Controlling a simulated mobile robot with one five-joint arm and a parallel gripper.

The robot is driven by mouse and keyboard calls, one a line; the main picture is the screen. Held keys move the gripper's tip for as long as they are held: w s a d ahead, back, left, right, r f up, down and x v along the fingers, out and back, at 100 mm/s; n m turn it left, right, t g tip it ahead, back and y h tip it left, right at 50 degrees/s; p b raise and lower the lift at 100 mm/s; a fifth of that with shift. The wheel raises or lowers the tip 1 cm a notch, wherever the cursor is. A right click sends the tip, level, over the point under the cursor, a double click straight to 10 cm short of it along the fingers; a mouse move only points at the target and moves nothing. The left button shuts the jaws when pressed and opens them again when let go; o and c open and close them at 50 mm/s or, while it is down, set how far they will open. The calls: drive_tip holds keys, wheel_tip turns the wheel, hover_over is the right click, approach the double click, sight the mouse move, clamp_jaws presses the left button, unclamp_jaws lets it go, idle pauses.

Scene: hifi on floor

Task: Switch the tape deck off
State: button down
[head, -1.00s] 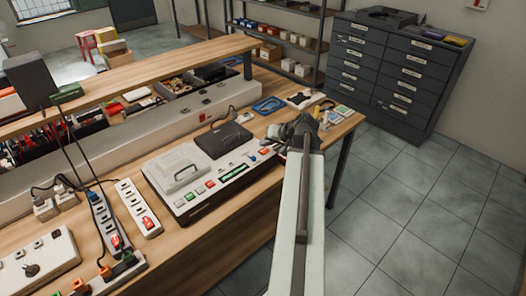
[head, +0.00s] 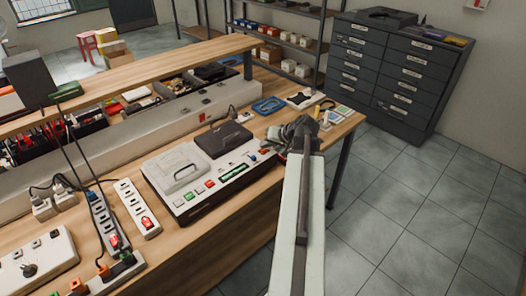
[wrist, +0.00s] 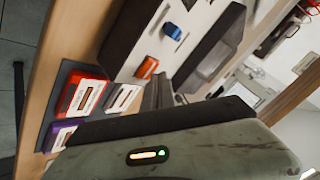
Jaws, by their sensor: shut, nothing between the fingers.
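The tape deck (head: 190,207) is a pale, flat unit on the wooden bench, with a grey-lidded part at left and a black part (head: 223,139) behind. Red, green and white buttons (head: 198,190) run along its front. A blue knob (head: 252,156) sits near its right end and shows in the wrist view (wrist: 172,31). An orange-red switch (wrist: 147,67) is beside it in the wrist view. My gripper (head: 284,143) is over the deck's right end, shut and empty. In the wrist view its dark finger (wrist: 158,92) is close to the switch; contact cannot be told.
Cassettes in red (wrist: 82,95), white (wrist: 122,97) and purple (wrist: 60,136) lie beside the deck. Power strips (head: 136,209) are at its left. A raised shelf (head: 150,68) runs behind. Open floor (head: 420,220) and a drawer cabinet (head: 395,75) are at right.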

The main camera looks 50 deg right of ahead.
sight(265, 151)
drive_tip(key=shift+f+b, duration=0.4)
drive_tip(key=shift+f, duration=0.05)
drive_tip(key=shift+r, duration=0.1)
drive_tip(key=shift+r+p, duration=0.85)
drive_tip(key=shift+p, duration=0.1)
wheel_tip(265, 151, up, 6)
drive_tip(key=p, duration=0.6)
